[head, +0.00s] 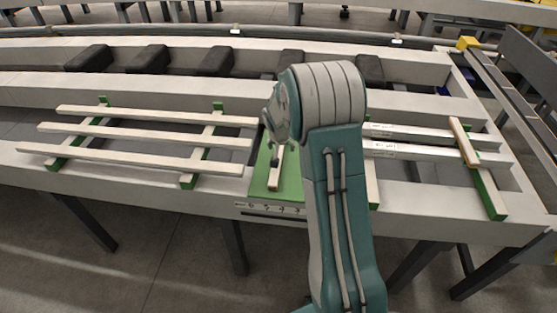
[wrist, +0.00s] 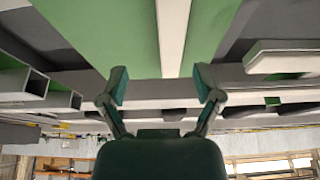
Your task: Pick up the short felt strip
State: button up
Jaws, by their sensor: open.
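A short pale strip (head: 276,168), which looks like the felt strip, lies on a green mat (head: 261,186) near the table's front edge. My arm hides part of both. In the wrist view the pale strip (wrist: 172,35) runs lengthwise over the green mat (wrist: 115,35), toward the gap between my fingers. My gripper (wrist: 162,84) is open, one finger on each side of the strip's line, with nothing between them. In the head view my gripper (head: 272,147) is above the mat, partly hidden by its own wrist. I cannot tell its exact height over the strip.
Long pale bars (head: 130,137) lie across green supports (head: 70,150) on the left. Metal profiles (head: 430,135) lie on the right, with a short wooden piece (head: 463,142) across them. Dark blocks (head: 147,59) line the back of the table.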

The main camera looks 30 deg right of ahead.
aim_at(279, 156)
jog(key=shift+w+a+f, duration=0.2)
jog(key=shift+a+f, duration=0.2)
jog(key=shift+f, duration=0.2)
jog(key=x, duration=0.2)
jog(key=a+x, duration=0.1)
jog(key=x, duration=0.1)
jog(key=shift+w+f, duration=0.1)
jog(key=shift+f, duration=0.2)
jog(key=shift+d+f, duration=0.1)
jog(key=shift+d, duration=0.35)
jog(key=shift+a, duration=0.35)
grip_shut()
